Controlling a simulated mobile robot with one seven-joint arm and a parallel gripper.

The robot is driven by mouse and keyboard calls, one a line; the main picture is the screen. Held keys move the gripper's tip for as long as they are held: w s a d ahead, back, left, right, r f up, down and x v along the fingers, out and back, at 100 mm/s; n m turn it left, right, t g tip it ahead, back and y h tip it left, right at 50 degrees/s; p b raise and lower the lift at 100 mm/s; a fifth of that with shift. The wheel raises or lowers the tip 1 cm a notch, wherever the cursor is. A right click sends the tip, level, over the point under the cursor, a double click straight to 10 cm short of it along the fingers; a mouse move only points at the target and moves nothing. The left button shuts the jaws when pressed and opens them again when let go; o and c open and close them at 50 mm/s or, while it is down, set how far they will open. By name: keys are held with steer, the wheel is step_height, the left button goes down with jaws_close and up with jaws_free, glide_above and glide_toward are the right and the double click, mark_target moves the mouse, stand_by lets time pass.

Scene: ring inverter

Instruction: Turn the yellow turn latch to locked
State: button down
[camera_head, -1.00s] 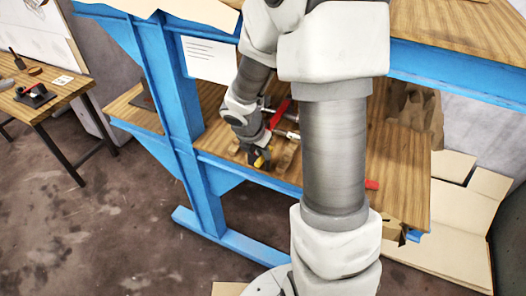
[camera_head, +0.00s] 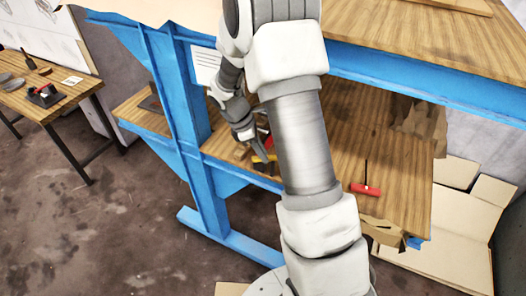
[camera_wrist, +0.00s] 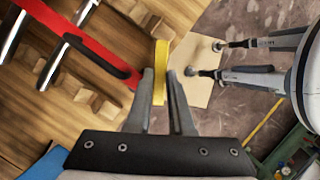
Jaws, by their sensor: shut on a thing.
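The yellow turn latch (camera_wrist: 161,72) stands upright between the two fingers in the wrist view. My gripper (camera_wrist: 162,80) is shut on it, one finger on each side. In the head view, the yellow latch (camera_head: 263,158) is a small bar near the front edge of the shelf, left of my forearm. My gripper (camera_head: 262,147) is right at it. The latch's base and any locked mark are hidden or too small to tell.
A red bar (camera_wrist: 85,45) with a black insert runs beside the latch, close to metal rods (camera_wrist: 70,40) and wooden blocks (camera_wrist: 95,103). A red-handled tool (camera_head: 366,189) lies on the wooden shelf (camera_head: 400,190). A blue frame post (camera_head: 190,120) stands left of my arm.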

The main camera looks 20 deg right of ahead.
steer(key=m, duration=0.1)
steer(key=m+g, duration=0.1)
steer(key=m, duration=0.1)
steer(key=w+m+p, duration=0.1)
steer(key=shift+d+m+g+y, duration=0.3)
steer(key=shift+d+m+y, duration=0.05)
steer(key=shift+m+y, duration=0.05)
steer(key=shift+w, duration=0.1)
steer(key=c, duration=0.8)
jaws_free()
